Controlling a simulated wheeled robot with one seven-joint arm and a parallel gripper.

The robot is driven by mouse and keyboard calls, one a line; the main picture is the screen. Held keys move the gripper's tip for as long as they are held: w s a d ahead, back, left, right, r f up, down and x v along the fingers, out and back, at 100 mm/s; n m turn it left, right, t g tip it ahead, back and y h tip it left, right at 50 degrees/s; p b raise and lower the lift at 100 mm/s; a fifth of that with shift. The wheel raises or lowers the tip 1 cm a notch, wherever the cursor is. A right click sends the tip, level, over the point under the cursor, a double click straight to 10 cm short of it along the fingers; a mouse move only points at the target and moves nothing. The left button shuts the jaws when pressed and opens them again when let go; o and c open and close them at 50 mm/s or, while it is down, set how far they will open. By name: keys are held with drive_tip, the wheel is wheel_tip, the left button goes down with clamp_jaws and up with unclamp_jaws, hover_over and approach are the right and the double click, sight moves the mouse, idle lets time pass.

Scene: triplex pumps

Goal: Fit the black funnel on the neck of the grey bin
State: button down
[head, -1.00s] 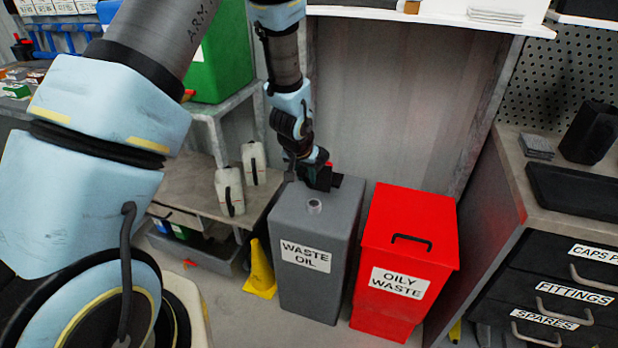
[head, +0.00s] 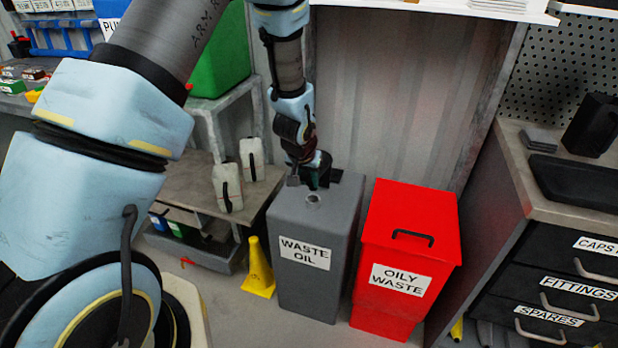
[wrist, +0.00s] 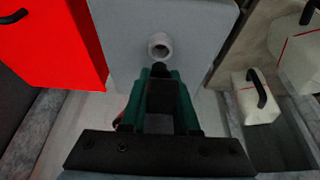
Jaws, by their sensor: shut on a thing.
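The grey bin (head: 309,262), labelled WASTE OIL, stands upright on the floor. Its short round neck (head: 313,198) rises from the top with its opening clear; the neck also shows in the wrist view (wrist: 160,45). My gripper (head: 312,184) is over the back of the bin's top, behind the neck. In the wrist view its green fingers (wrist: 160,77) are shut on a small black piece (wrist: 159,69), taken to be the black funnel. The piece sits just short of the neck in that picture and looks apart from it. Most of its shape is hidden by the fingers.
A red OILY WASTE bin (head: 409,250) stands close to the right of the grey bin. A yellow cone (head: 258,270) is at its left. White jugs (head: 227,187) stand on a low bench. A drawer cabinet (head: 560,265) is at the far right.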

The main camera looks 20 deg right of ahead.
sight(303, 178)
drive_tip(key=shift+f+b, duration=0.75)
drive_tip(key=shift+f, duration=0.65)
drive_tip(key=shift+f+b, duration=1.55)
drive_tip(key=shift+f, duration=0.4)
idle(0.5)
drive_tip(key=c, duration=0.6)
unclamp_jaws()
drive_tip(key=shift+r, duration=0.1)
drive_tip(key=v, duration=1)
drive_tip(key=shift+s+a+r, duration=0.1)
drive_tip(key=shift+r, duration=0.2)
